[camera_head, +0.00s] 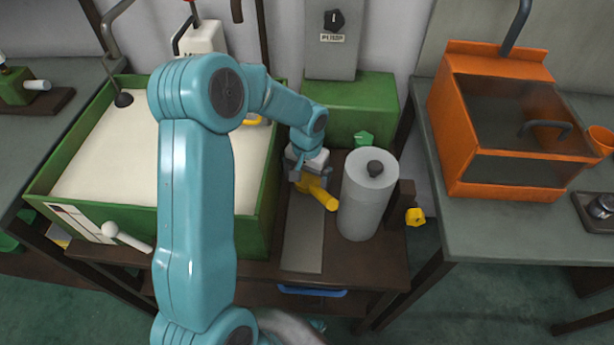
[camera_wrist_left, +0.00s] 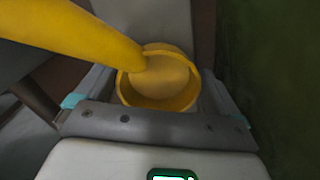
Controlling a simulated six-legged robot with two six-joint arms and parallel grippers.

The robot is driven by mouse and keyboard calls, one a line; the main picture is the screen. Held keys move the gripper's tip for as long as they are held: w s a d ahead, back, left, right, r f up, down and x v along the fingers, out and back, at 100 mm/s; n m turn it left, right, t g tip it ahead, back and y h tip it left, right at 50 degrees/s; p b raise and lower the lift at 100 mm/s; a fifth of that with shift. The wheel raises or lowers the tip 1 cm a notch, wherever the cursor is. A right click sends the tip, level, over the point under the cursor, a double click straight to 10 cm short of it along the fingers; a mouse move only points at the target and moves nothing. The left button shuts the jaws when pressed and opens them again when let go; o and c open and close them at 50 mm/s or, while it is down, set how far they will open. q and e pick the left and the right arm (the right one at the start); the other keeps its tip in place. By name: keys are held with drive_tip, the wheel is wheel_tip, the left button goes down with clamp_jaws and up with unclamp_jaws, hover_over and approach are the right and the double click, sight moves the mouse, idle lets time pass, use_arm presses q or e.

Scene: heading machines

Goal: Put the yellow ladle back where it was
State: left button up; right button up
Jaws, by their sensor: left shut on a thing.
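The yellow ladle (camera_head: 320,194) is in my left gripper (camera_head: 306,165), just left of the grey lidded cylinder (camera_head: 368,196) and above a grey strip (camera_head: 303,238) on the brown bench. In the left wrist view the ladle's round cup (camera_wrist_left: 160,98) sits between the fingers of my left gripper (camera_wrist_left: 155,105). Its thick handle (camera_wrist_left: 75,32) runs to the upper left. The cup's inside looks pale yellow; I cannot tell whether it holds anything. My left arm hides part of the green vat. My right gripper is not seen.
The green-walled vat (camera_head: 265,190) with a cream surface stands left of the ladle. A green box (camera_head: 365,100) with a grey switch panel (camera_head: 332,45) stands behind. A yellow knob (camera_head: 415,216) is right of the cylinder. An orange machine (camera_head: 455,110) stands on the right bench.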

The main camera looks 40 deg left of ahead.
use_arm(q)
drive_tip(key=shift+r, duration=0.15)
drive_tip(key=o, duration=0.5)
drive_tip(key=shift+f, duration=0.2)
drive_tip(key=shift+r, duration=0.45)
wheel_tip(320, 180, up, 12)
drive_tip(key=shift+f+p, duration=0.25)
drive_tip(key=shift+p, duration=0.35)
